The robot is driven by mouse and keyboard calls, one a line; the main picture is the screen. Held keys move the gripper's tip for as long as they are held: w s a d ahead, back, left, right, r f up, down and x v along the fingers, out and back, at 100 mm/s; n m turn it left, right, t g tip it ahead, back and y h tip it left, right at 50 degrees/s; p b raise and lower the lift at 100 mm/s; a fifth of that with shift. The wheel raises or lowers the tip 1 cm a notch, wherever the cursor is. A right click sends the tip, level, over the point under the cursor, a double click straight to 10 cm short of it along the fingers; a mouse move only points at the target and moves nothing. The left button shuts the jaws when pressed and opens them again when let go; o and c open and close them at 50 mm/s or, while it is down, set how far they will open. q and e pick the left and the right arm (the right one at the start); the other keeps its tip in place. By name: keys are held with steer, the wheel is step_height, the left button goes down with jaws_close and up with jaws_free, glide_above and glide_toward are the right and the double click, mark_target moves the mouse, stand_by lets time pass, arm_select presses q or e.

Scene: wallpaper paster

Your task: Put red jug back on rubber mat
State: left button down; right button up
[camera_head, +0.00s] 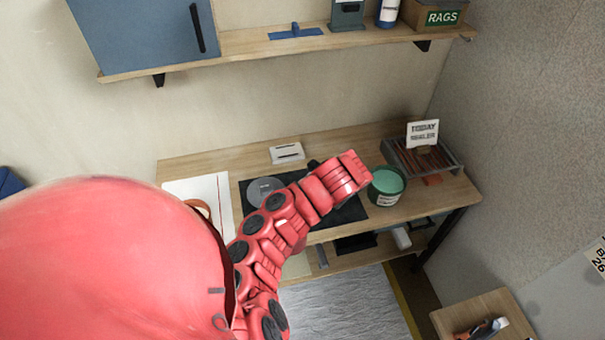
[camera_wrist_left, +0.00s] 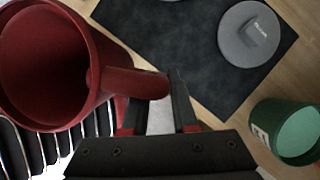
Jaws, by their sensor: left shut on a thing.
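The red jug (camera_wrist_left: 35,65) shows large at the left of the left wrist view, its wide mouth facing the camera. Its handle (camera_wrist_left: 140,82) reaches right to my left gripper (camera_wrist_left: 160,98), which is shut on it. In the head view the mat (camera_head: 345,215) lies on the workbench, partly hidden by my red arm. I cannot clearly make out the jug or left gripper there. My right gripper is not in view.
A grey disc (camera_head: 262,188) lies on the mat's left part. A green tin (camera_head: 387,186) stands right of the mat, with a slatted rack (camera_head: 437,163) and sign further right. A small white box (camera_head: 287,152) is behind. A shelf (camera_head: 270,40) hangs above.

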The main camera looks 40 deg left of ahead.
arm_select(q)
steer(key=shift+s+d+f+m+b, duration=0.3)
steer(key=shift+s+f+m, duration=0.1)
steer(key=shift+s, duration=0.1)
steer(key=shift+w+a+f+b, duration=0.85)
steer(key=shift+w+b, duration=0.95)
steer(key=shift+w, duration=0.6)
steer(key=shift+w+a+f+b, duration=0.85)
steer(key=shift+w+b, duration=0.95)
steer(key=shift+w, duration=0.65)
steer(key=shift+w+a+f+b, duration=0.7)
steer(key=shift+w+a+b, duration=0.3)
steer(key=shift+w+b, duration=1.1)
steer(key=shift+w+p, duration=0.3)
steer(key=c, duration=0.7)
jaws_free()
